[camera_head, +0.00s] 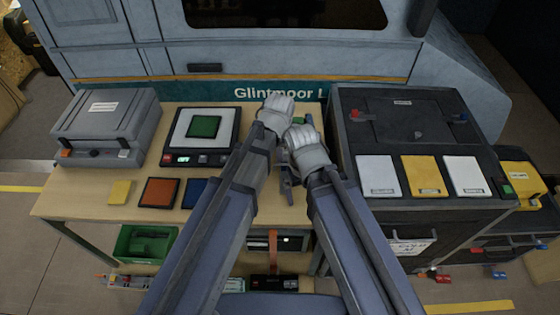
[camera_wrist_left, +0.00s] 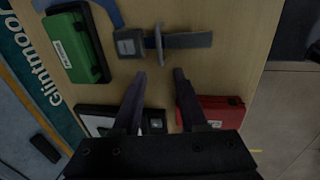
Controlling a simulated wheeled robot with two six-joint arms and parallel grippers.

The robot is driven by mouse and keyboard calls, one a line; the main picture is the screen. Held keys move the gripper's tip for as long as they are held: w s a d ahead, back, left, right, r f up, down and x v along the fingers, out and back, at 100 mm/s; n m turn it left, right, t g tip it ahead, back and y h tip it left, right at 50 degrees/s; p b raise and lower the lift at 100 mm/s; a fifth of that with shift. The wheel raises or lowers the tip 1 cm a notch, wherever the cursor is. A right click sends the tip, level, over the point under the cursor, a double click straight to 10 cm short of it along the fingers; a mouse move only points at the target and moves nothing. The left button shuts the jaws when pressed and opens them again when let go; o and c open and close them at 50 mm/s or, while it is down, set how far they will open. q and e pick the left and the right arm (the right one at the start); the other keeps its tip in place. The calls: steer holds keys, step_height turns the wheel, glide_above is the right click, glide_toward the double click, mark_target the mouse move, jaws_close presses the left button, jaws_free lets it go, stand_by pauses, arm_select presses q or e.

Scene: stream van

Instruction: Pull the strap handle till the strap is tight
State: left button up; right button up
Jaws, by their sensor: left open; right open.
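In the left wrist view a blue-grey strap (camera_wrist_left: 190,41) runs across the wooden table top. It carries a square dark buckle (camera_wrist_left: 129,43) and a thin upright crossbar (camera_wrist_left: 158,43), which looks like the strap handle. I cannot tell how tight the strap is. My left gripper (camera_wrist_left: 160,74) is open and empty, its fingertips just short of the crossbar and apart from it in the picture. My right gripper (camera_head: 287,183) is open near the table's middle; nothing shows between its fingers.
A green case (camera_wrist_left: 75,45) and a red box (camera_wrist_left: 218,112) lie near the strap. In the head view, a scale (camera_head: 170,150) and a grey case (camera_head: 105,125) stand left, a black cabinet (camera_head: 345,150) right.

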mark_target(280, 164)
arm_select(q)
steer(key=shift+w+f, duration=0.1)
steer(key=shift+f, duration=0.05)
arm_select(e)
steer(key=shift+f, duration=0.15)
arm_select(q)
steer(key=f+b, duration=0.3)
steer(key=b, duration=0.1)
steer(key=w+f+b, duration=0.1)
steer(key=f+b, duration=0.2)
steer(key=f, duration=0.1)
steer(key=shift+w+f+b, duration=0.2)
steer(key=shift+f+b, duration=0.05)
steer(key=shift+b, duration=0.1)
arm_select(e)
step_height(280, 164, down, 8)
steer(key=shift+r, duration=0.25)
arm_select(q)
jaws_close()
stand_by(0.4)
